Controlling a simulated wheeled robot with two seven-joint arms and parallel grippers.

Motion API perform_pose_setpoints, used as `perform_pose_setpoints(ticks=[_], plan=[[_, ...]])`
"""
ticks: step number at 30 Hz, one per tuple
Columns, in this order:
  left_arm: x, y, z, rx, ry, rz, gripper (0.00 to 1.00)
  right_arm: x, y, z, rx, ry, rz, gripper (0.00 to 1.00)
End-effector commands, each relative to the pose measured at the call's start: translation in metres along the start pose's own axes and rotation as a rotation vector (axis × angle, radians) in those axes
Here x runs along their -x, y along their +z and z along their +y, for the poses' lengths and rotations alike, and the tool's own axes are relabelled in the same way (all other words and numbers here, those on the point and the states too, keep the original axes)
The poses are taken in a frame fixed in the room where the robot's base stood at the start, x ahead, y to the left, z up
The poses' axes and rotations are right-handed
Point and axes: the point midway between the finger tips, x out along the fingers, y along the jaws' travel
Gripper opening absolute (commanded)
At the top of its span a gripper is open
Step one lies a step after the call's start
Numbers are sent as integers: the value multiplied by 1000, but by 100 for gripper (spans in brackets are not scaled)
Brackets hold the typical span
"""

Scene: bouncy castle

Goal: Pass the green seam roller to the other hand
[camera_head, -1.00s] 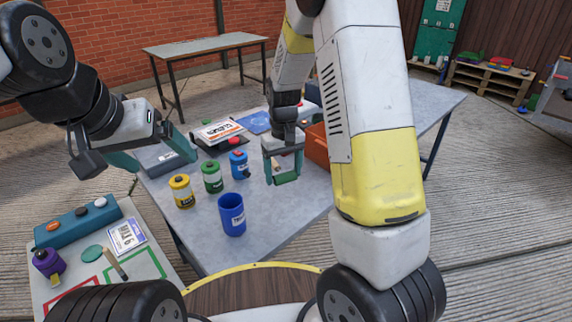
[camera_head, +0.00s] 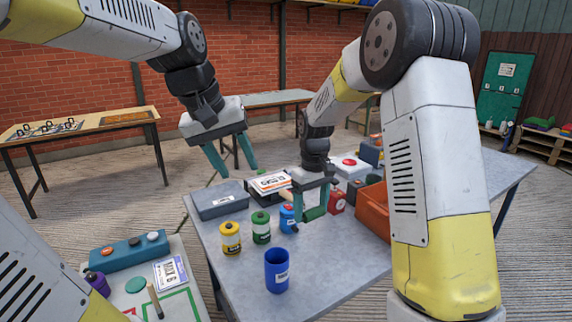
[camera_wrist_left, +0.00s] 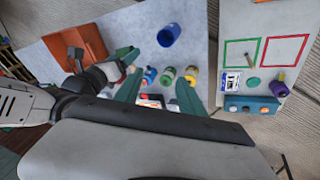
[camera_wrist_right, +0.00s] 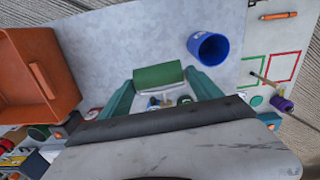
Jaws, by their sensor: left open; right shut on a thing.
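The green seam roller (camera_head: 314,213) is in my right gripper (camera_head: 311,203), held above the table. In the right wrist view, the roller's green cylinder (camera_wrist_right: 158,76) lies across the space between the fingertips. A pale handle end shows beside the right fingers in the head view; the rest of the handle is mostly hidden. My left gripper (camera_head: 236,168) is open and empty, fingers pointing down, to the left of and higher than my right gripper. The two grippers are apart. In the left wrist view, the open left fingers (camera_wrist_left: 158,96) frame the tabletop.
The grey table (camera_head: 335,268) holds a blue cup (camera_head: 277,270), yellow (camera_head: 231,238), green (camera_head: 261,227) and blue (camera_head: 287,218) canisters, a grey case (camera_head: 219,200) and an orange bin (camera_head: 373,207). A side table at lower left holds a teal button box (camera_head: 130,252).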

Motion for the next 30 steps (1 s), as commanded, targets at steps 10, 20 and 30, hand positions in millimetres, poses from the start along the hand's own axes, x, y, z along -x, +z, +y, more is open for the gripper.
perform_pose_setpoints(ticks=[10,20,30], plan=[[-46,-89,34,210,-1,-215,47,0,0,0,-1,0,1,23],[-120,-149,59,395,-28,-414,47,0,0,0,-1,0,1,23],[-176,-170,70,503,-59,-537,47,0,0,0,-1,0,1,23]])
